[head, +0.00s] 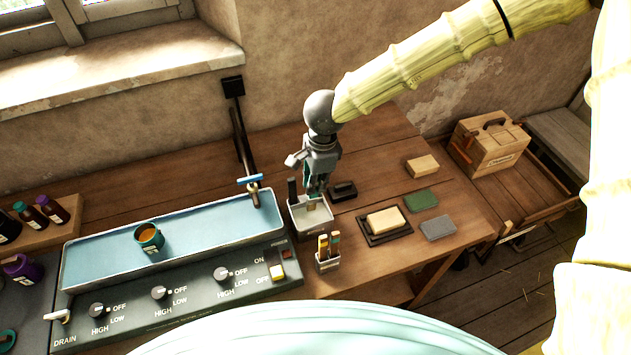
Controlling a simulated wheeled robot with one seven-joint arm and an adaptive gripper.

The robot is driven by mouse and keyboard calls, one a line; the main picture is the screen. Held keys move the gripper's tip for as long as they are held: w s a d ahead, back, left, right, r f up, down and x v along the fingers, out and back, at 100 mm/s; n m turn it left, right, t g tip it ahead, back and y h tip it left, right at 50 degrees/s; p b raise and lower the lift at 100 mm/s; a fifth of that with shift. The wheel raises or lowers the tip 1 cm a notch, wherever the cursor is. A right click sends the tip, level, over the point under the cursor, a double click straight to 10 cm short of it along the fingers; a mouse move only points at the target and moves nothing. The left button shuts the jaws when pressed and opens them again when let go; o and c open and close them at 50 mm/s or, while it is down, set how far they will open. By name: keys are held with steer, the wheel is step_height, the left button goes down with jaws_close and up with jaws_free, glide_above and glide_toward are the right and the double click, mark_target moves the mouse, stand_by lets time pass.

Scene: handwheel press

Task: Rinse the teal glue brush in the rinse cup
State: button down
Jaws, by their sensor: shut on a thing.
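My gripper (314,190) points down over a white holder (312,228) at the right end of the sink. It is shut on the teal glue brush (308,184), of which a teal strip shows between the fingers. A pale tan part shows just below the fingers, at the holder's opening. I cannot tell whether it touches the holder. A teal cup (149,238) with orange-brown contents stands upright in the blue trough; it may be the rinse cup. It is well to the left of my gripper.
The long trough (205,222) has a tap (252,185) at its right end and a knob panel (190,290) in front. A small holder with brushes (328,260), a soap dish (372,238) and several blocks stand to the right. Bottles (50,210) stand far left.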

steer(key=shift+r, duration=0.15)
steer(key=shift+r, duration=1.85)
